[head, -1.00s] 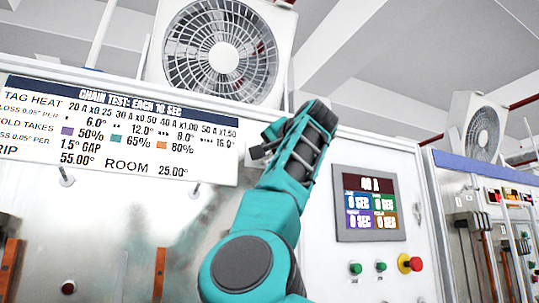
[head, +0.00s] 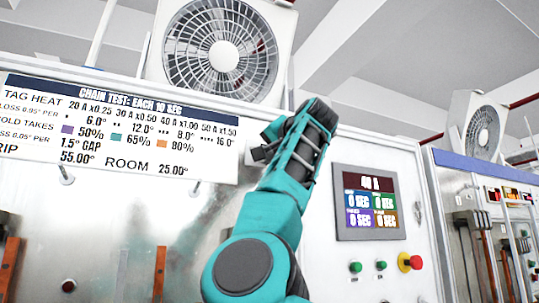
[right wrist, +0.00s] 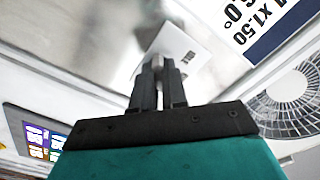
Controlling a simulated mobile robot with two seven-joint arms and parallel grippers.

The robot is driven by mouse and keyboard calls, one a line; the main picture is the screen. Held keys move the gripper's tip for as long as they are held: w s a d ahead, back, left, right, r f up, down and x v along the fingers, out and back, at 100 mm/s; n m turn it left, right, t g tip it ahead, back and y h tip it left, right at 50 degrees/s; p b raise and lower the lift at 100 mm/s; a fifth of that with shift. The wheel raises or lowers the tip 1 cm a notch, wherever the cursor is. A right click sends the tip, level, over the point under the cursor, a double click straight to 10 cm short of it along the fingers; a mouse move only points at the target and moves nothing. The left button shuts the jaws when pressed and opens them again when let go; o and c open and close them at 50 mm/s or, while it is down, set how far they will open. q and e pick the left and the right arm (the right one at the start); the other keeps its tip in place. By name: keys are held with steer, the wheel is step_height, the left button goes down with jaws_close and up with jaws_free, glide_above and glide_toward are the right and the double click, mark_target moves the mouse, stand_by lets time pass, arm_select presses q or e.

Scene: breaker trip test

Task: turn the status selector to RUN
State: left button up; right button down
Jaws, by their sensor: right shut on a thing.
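My right gripper (right wrist: 159,82) shows in the right wrist view, with its two dark fingers close together. A white card-like piece (right wrist: 184,50) with a small dark marking is at the fingertips, and the fingers appear shut on it. It stands out against the metal panel behind. In the head view my teal right arm rises through the middle and hides part of the panel and the held piece. I cannot make out the status selector or a RUN mark in either view. My left gripper is out of view.
A chart board (head: 120,128) and a screen (head: 368,203) reading 40 A are on the cabinet. Green buttons (head: 355,267) and a red stop button (head: 416,262) sit below the screen. A fan (head: 222,52) stands above. Hooks (head: 66,178) stick out under the chart.

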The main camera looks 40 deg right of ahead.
steer(key=n, duration=0.4)
steer(key=shift+n, duration=2.5)
steer(key=c, duration=1.2)
jaws_free()
steer(key=shift+o, duration=0.2)
